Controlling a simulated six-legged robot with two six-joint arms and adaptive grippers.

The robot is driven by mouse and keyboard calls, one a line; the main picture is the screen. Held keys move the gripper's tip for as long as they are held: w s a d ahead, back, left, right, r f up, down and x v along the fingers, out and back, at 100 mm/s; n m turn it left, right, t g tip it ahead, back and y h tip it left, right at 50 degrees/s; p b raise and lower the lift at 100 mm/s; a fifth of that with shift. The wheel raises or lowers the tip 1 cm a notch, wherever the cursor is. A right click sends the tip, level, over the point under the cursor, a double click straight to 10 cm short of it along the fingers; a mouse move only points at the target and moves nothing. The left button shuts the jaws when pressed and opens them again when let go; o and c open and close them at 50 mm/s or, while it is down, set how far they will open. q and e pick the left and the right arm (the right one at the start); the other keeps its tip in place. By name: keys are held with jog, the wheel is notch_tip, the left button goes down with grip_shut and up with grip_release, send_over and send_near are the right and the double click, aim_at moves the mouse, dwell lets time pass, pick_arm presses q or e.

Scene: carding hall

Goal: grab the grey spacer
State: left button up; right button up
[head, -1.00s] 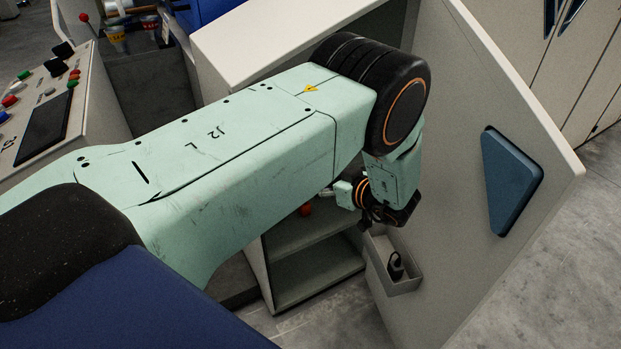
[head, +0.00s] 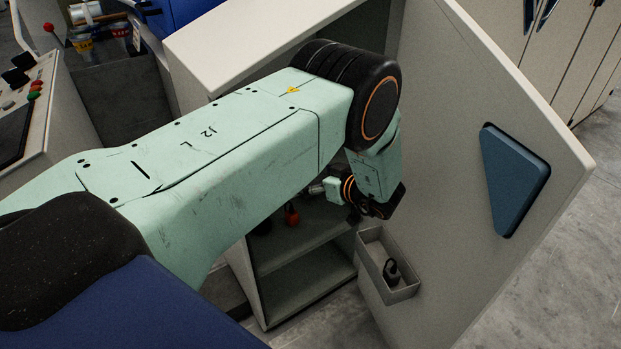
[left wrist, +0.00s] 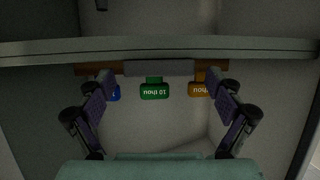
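In the left wrist view a grey block (left wrist: 158,68) lies across a brown strip below a pale shelf edge. It may be the grey spacer, but I cannot be sure. A green tag (left wrist: 154,91) marked "10 thou" is just below it, with an orange tag (left wrist: 200,90) to its right and a blue tag (left wrist: 115,93) to its left. The lettering appears upside down. My left gripper (left wrist: 161,84) is open, its fingers on either side of the block and green tag, with nothing gripped. In the head view its fingers are mostly hidden beneath my wrist. My right gripper is not in view.
The cabinet (head: 243,36) stands open, its shelves partly hidden by my left arm. A red object (head: 292,216) is on a shelf. The open door (head: 455,150) is close on the right, with a small bin (head: 405,291) holding a dark item. Floor shows at far right.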

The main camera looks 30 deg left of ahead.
pick_arm(q)
jog(key=c, duration=1.2)
